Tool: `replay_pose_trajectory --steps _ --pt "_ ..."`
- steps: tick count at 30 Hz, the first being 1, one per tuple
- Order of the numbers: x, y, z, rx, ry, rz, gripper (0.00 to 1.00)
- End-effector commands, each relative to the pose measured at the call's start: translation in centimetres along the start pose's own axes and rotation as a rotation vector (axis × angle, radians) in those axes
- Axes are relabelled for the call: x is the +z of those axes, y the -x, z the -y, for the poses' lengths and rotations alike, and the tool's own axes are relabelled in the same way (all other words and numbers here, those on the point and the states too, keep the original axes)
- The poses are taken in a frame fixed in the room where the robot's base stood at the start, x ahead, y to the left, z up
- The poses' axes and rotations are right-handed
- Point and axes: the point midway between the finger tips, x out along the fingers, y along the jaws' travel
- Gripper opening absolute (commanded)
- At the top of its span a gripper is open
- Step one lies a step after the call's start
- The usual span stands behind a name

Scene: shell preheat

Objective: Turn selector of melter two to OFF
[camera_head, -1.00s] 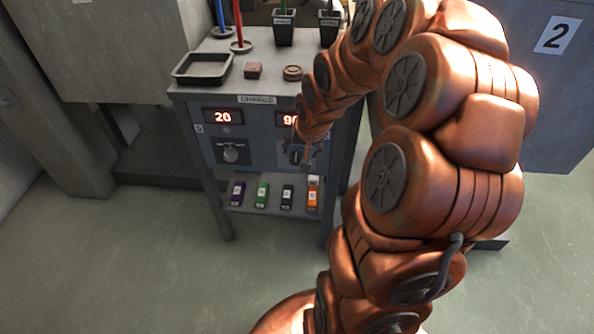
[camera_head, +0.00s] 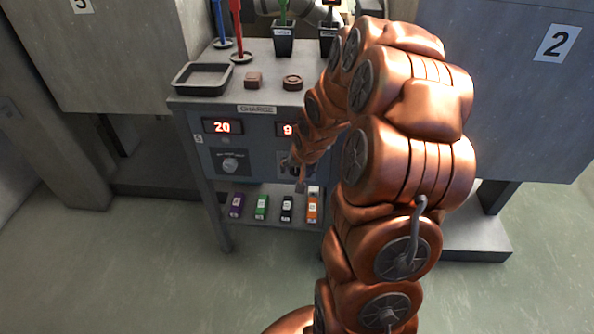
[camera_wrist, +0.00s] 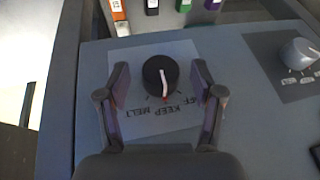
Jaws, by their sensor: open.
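In the wrist view a dark round selector knob (camera_wrist: 152,78) sits on a pale plate lettered OFF, KEEP and MELT. Its white pointer line aims down the picture, toward the middle word KEEP. My gripper (camera_wrist: 160,70) is open, with one finger on each side of the knob and a gap to it on both sides. I cannot tell how far above the panel the fingertips are. In the head view my gripper (camera_head: 298,168) is at the right half of the CHARGE panel (camera_head: 257,110), and my arm hides the knob and part of the right display.
A second, grey selector (camera_head: 230,163) is left on the panel below the display reading 20; it shows at the right in the wrist view (camera_wrist: 299,52). Several coloured boxes stand on the shelf below. A black tray (camera_head: 203,79) and small pucks lie on top.

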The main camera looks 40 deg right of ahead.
Motion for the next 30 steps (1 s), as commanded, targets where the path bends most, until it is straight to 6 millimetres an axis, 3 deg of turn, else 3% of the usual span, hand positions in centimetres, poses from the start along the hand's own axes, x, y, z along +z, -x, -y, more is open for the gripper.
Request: replay_pose_trajectory --steps 9,26,30 --pt "0.02 -0.36 0.0 0.0 0.0 0.0 0.67" --pt "0.01 -0.36 0.01 0.0 0.0 0.0 0.09" --pt "0.01 -0.37 0.01 0.001 0.001 0.0 0.07"
